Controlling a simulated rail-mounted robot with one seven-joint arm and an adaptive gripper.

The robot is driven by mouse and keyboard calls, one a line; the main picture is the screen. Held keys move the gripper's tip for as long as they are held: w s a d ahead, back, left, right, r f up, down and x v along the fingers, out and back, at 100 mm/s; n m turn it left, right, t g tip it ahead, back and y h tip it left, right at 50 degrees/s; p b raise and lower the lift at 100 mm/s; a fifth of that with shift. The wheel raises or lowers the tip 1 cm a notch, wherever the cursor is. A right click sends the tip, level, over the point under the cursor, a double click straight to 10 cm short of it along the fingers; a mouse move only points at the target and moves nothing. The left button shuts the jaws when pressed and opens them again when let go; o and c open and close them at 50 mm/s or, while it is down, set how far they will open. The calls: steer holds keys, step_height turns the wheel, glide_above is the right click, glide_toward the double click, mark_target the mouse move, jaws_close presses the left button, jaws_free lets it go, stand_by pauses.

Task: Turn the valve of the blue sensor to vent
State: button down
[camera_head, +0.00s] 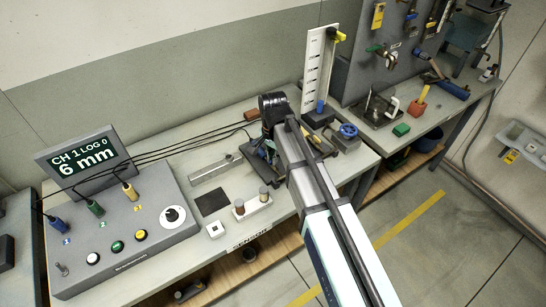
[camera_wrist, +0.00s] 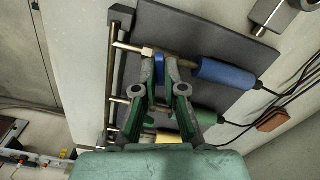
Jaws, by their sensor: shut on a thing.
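The blue sensor (camera_wrist: 226,75) lies across a dark grey plate (camera_wrist: 200,25) in the wrist view, its cable leaving to the right. A brass-coloured valve body (camera_wrist: 150,51) and a thin metal tip stretch to its left. My gripper (camera_wrist: 160,64) reaches over the valve with its fingers close together. A small blue valve handle (camera_wrist: 160,70) shows between the fingertips, and the gripper is shut on it. The handle's exact angle is partly hidden by the fingers. In the head view my arm covers the gripper and most of the sensors.
A green sensor (camera_wrist: 203,117) and a yellow one (camera_wrist: 164,138) lie parallel below, partly behind my gripper. A metal bar (camera_wrist: 120,70) runs along their tips. A scale board (camera_head: 318,72) stands behind my arm.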

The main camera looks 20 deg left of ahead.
steer(key=m, duration=0.5)
stand_by(0.5)
stand_by(0.3)
steer(key=c, duration=1.3)
jaws_free()
steer(key=shift+o, duration=0.2)
step_height(320, 180, up, 12)
